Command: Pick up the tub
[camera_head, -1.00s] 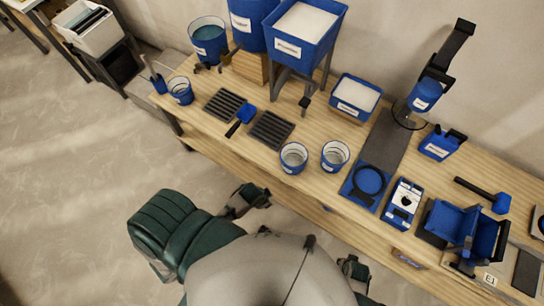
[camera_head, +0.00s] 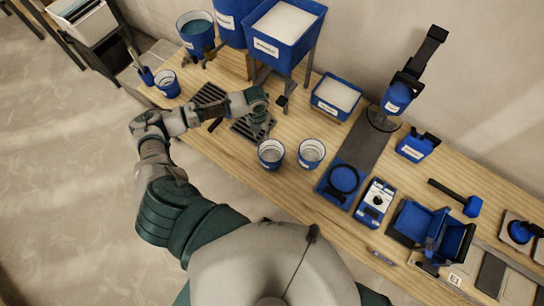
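Two small blue tubs with pale insides stand side by side on the wooden bench: a left one (camera_head: 271,154) and a right one (camera_head: 311,153). Which one the task means I cannot tell, as other blue containers also stand here. My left gripper (camera_head: 258,118) is above the dark slotted plates, behind and slightly left of the left small tub, and apart from it. Its fingers are small and dark against the plate, so their opening is unclear. My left forearm hides most of a blue-headed tool between the plates. My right gripper is out of view.
A blue bin of white powder (camera_head: 336,96) and a taller hopper (camera_head: 285,33) stand at the back. A blue bucket (camera_head: 196,34) and small blue cup (camera_head: 167,83) are at left. A round holder (camera_head: 343,180) and a scale-like box (camera_head: 375,202) lie right of the tubs.

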